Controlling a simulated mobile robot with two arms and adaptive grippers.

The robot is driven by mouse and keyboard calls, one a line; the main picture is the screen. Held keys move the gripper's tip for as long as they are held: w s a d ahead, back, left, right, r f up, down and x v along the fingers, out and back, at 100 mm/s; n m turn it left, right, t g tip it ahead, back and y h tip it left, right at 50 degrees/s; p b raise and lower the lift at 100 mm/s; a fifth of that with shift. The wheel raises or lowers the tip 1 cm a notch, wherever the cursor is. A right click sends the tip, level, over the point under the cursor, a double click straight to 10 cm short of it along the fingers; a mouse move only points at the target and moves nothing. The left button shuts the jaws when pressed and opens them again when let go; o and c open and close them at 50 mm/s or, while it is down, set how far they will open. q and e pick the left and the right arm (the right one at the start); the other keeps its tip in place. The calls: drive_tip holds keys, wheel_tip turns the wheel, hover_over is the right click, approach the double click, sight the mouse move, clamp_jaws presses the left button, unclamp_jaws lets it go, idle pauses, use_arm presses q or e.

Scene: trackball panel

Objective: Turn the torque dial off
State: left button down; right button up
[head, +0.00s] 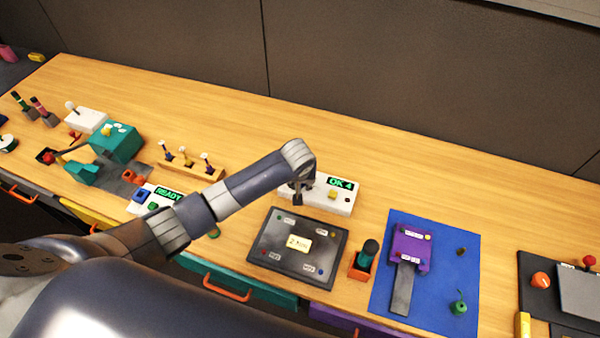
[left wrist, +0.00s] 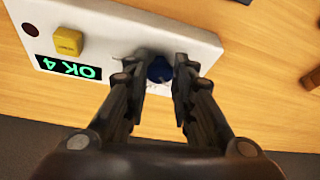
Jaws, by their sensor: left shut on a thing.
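A white control box (head: 346,201) stands on the wooden bench near the middle of the head view. Its green display (head: 340,184) reads "OK 4". The box also fills the top of the left wrist view (left wrist: 115,30), with a yellow knob (left wrist: 68,42) and a dark blue dial (left wrist: 158,70). My left gripper (head: 299,197) is over the left end of the box. In the left wrist view its two fingers (left wrist: 160,68) are shut around the blue dial, which is partly hidden between them. No torque label is readable. My right gripper is not in view.
A black panel (head: 262,262) with a yellow label lies in front of the box. A purple device (head: 410,250) on a blue mat (head: 455,270) is to the right. Several small levers (head: 186,160) and a "READY" box (head: 143,206) are left. The bench behind the box is clear.

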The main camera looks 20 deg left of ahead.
use_arm(q)
drive_tip(key=n, duration=0.1)
drive_tip(key=n+p, duration=0.1)
drive_tip(key=shift+d+r+n+y, duration=0.1)
drive_tip(key=shift+d+n+y, duration=0.15)
drive_tip(key=shift+n+y, duration=0.15)
drive_tip(key=shift+w+n+g+y+p, duration=0.15)
drive_tip(key=shift+n+g+y+p, duration=0.35)
drive_tip(key=shift+n, duration=1.2)
drive_tip(key=c, duration=1.3)
unclamp_jaws()
drive_tip(key=shift+d+r, duration=0.1)
drive_tip(key=shift+r, duration=0.1)
drive_tip(key=v, duration=1.1)
drive_tip(key=shift+d+r, duration=0.15)
